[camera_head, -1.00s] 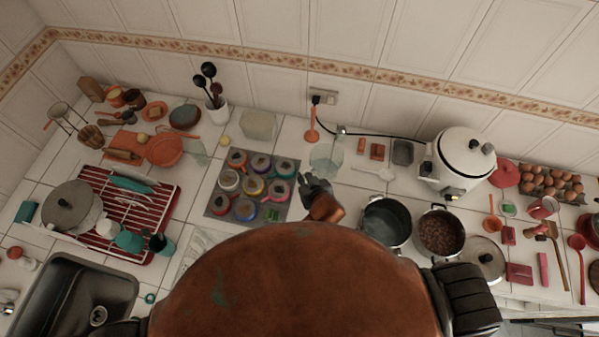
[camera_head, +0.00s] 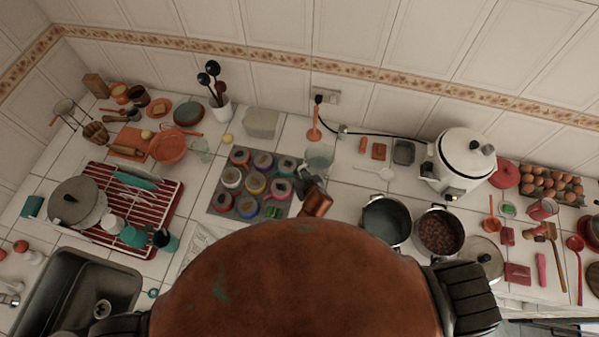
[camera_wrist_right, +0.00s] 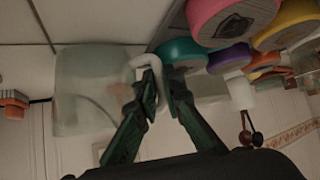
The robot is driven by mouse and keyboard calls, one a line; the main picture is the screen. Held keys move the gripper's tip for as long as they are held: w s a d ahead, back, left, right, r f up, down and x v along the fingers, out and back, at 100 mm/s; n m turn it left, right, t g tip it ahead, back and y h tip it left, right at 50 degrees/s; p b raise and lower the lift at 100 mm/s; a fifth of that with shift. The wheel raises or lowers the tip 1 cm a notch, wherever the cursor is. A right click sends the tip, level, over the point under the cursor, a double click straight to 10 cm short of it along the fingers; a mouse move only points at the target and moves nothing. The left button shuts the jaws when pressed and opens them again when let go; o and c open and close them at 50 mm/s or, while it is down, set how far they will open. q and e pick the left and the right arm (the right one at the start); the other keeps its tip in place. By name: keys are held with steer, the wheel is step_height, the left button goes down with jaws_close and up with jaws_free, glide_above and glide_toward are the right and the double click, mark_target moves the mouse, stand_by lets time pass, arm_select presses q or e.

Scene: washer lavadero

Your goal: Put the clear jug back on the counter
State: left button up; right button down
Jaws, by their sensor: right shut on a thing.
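The clear jug (camera_head: 319,157) is at the back middle of the tiled counter (camera_head: 347,199), right of the tray of colored mugs. My right gripper (camera_head: 312,180) is just in front of it. In the right wrist view, the jug (camera_wrist_right: 90,90) is a pale see-through vessel left of my fingers. Its light handle (camera_wrist_right: 152,65) is between the fingertips of my right gripper (camera_wrist_right: 160,90), which are shut on it. I cannot tell whether the jug's base touches the counter. My left gripper is not in view.
Colored mugs (camera_head: 250,185) stand close left of the jug. An orange upright utensil (camera_head: 314,128) is behind it, and a white spoon-like item (camera_head: 374,172) lies to its right. An open pot (camera_head: 386,219) and a white cooker (camera_head: 464,158) are further right.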

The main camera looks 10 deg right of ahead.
steer(key=shift+f, duration=0.15)
steer(key=c, duration=2)
jaws_free()
steer(key=shift+c, duration=0.2)
steer(key=v, duration=1.2)
steer(key=shift+r+b, duration=0.25)
steer(key=shift+b, duration=0.1)
steer(key=shift+w, duration=0.1)
